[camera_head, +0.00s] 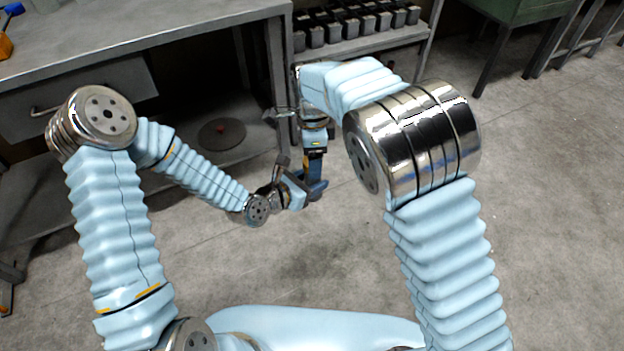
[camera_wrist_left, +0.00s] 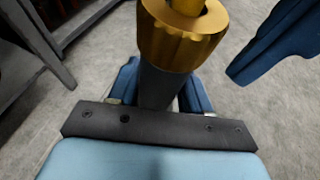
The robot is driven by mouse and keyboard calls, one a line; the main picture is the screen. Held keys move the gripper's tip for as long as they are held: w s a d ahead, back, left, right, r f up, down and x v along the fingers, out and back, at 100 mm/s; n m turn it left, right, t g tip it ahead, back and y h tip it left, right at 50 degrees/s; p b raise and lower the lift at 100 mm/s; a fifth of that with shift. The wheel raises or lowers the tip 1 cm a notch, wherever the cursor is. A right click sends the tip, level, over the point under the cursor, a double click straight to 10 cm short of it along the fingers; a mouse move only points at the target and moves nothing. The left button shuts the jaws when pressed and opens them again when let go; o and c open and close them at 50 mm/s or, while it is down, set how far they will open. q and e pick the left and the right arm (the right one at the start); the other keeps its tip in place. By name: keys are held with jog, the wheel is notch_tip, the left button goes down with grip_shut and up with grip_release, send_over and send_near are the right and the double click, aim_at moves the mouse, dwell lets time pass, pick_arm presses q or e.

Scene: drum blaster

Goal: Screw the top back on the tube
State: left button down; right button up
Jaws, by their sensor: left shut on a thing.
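In the left wrist view, a dark grey tube (camera_wrist_left: 158,90) stands between the blue fingers of my left gripper (camera_wrist_left: 164,84), which is shut on it. A ribbed gold collar (camera_wrist_left: 178,40) sits at the tube's upper end, with a narrower gold piece (camera_wrist_left: 187,5) rising from it out of the frame. A blue finger (camera_wrist_left: 278,42), apparently of my right gripper, is to the right of the collar and apart from it. In the head view, my left gripper (camera_head: 300,192) and right gripper (camera_head: 317,186) are close together, low over the floor; the tube is hard to make out there.
A grey metal workbench (camera_head: 150,30) with a drawer stands at the left and back. The concrete floor at the right is clear.

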jog(key=shift+r, duration=1.8)
jog(key=shift+c, duration=0.5)
jog(key=n, duration=0.3)
jog(key=shift+r, duration=0.1)
jog(key=n, duration=0.5)
jog(key=shift+s+r+n, duration=0.1)
jog(key=shift+r+n, duration=0.15)
jog(key=shift+n, duration=0.05)
jog(key=n, duration=0.6)
jog(key=shift+r, duration=0.4)
jog(key=n, duration=0.2)
jog(key=r+n, duration=0.1)
jog(key=n, duration=0.2)
jog(key=shift+n, duration=0.3)
jog(key=n, duration=0.3)
jog(key=r+n, duration=0.1)
jog(key=n, duration=0.2)
jog(key=shift+f, duration=0.1)
jog(key=shift+f, duration=3.95)
